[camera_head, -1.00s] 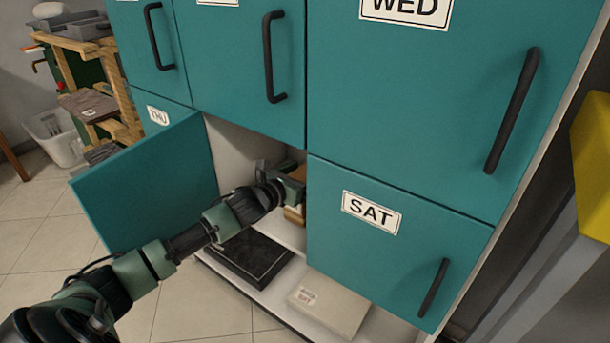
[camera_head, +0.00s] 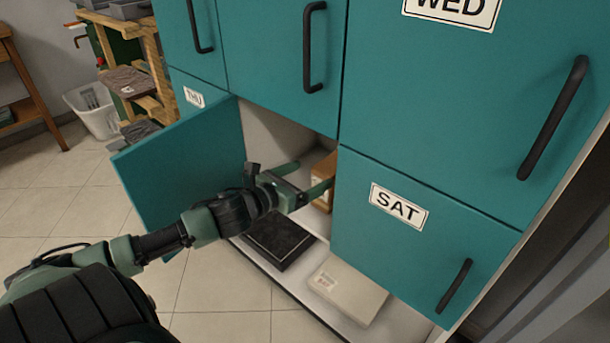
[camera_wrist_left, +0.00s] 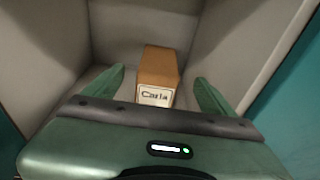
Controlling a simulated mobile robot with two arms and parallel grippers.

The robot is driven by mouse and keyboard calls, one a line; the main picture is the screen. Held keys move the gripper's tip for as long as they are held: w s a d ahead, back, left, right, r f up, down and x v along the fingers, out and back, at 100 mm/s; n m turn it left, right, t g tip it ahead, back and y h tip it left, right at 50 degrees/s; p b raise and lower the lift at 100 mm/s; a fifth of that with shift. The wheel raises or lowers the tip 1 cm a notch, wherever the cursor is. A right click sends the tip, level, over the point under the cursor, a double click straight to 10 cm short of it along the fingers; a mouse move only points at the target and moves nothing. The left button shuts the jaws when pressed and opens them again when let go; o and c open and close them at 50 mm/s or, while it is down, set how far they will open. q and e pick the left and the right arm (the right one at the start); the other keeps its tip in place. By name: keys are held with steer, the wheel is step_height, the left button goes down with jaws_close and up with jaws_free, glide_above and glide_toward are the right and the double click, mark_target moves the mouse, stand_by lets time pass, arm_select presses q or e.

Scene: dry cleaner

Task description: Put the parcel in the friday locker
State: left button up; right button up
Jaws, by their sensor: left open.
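The parcel is a small brown box (camera_wrist_left: 160,72) with a white label reading "Carla". It stands inside the open locker, between THU and SAT, whose own label is not readable. In the head view the parcel (camera_head: 322,184) is partly hidden by the locker's edge and my gripper. My left gripper (camera_head: 308,174) is open and empty at the locker's mouth. In the left wrist view its two fingers (camera_wrist_left: 169,88) stand apart on either side of the parcel's near end, not closed on it. The open locker door (camera_head: 185,178) swings out to the left. My right gripper is not in view.
The SAT door (camera_head: 415,235) is shut just right of the opening. Below, a black flat box (camera_head: 278,240) and a pale flat box (camera_head: 347,286) lie on the bottom shelf. A wooden rack (camera_head: 140,65) and a white bin (camera_head: 95,110) stand at the left.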

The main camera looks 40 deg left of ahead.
arm_select(q)
steer(key=s+d+f+n+g+y, duration=0.1)
steer(key=s+d+f+n+g, duration=0.25)
steer(key=s+f+n, duration=0.5)
steer(key=s+d+f+n+g+y, duration=0.2)
steer(key=s+d+f+n+g, duration=0.25)
steer(key=n, duration=0.65)
steer(key=s+d+f+n+g+h, duration=0.1)
steer(key=s+d+f+n+g, duration=0.1)
steer(key=s+d+n, duration=0.3)
steer(key=s+d+f+n+g+h, duration=0.1)
steer(key=s+d+n, duration=0.4)
steer(key=s+n, duration=0.5)
steer(key=shift+s+f+g, duration=0.25)
steer(key=shift+f+g, duration=0.35)
steer(key=shift+f, duration=0.2)
